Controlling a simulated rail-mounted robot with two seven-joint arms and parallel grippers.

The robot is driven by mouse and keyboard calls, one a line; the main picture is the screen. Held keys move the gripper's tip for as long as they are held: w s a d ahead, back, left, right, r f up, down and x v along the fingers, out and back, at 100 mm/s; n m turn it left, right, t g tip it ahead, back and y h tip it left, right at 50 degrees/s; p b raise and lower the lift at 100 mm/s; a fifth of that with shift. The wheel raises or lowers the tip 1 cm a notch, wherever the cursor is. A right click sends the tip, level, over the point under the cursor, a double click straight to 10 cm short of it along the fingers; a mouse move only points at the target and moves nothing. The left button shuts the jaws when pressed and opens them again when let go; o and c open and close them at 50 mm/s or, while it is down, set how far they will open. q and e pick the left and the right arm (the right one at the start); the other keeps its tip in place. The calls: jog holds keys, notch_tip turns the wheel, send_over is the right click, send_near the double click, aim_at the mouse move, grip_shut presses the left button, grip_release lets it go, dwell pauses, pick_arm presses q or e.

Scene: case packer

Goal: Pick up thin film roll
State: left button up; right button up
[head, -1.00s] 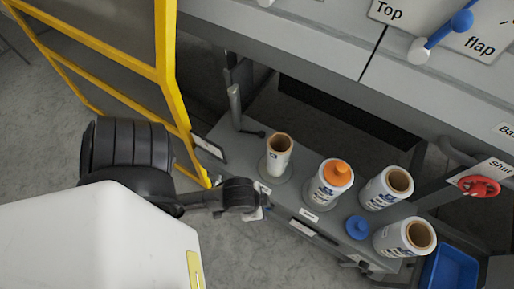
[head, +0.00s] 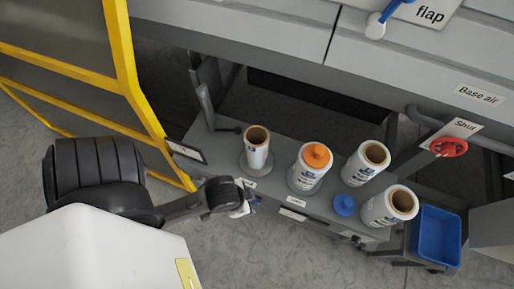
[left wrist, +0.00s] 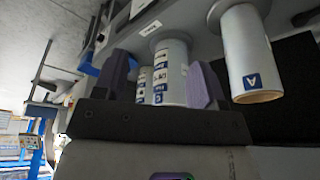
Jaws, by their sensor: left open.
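The thin film roll (head: 257,147), white with a brown core and a blue logo, stands upright on a round base at the left end of the grey shelf. My left gripper (head: 242,209) is in front of the shelf, below this roll in the head view, apart from it. In the left wrist view the open purple fingers (left wrist: 163,84) have a gap between them. A white roll with a brown core, apparently the thin one (left wrist: 245,60), shows right of the fingers. Another labelled roll (left wrist: 172,72) shows beyond the gap; its end is hidden. My right gripper is not in view.
An orange-capped roll (head: 309,168) and two wider brown-cored rolls (head: 366,164) (head: 390,207) stand to the right. A blue knob (head: 344,205) and blue bin (head: 437,237) are there too. A yellow-framed guard (head: 125,62) stands left; the counter (head: 240,30) overhangs behind.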

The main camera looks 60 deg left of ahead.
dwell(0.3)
pick_arm(q)
jog(key=c, duration=0.4)
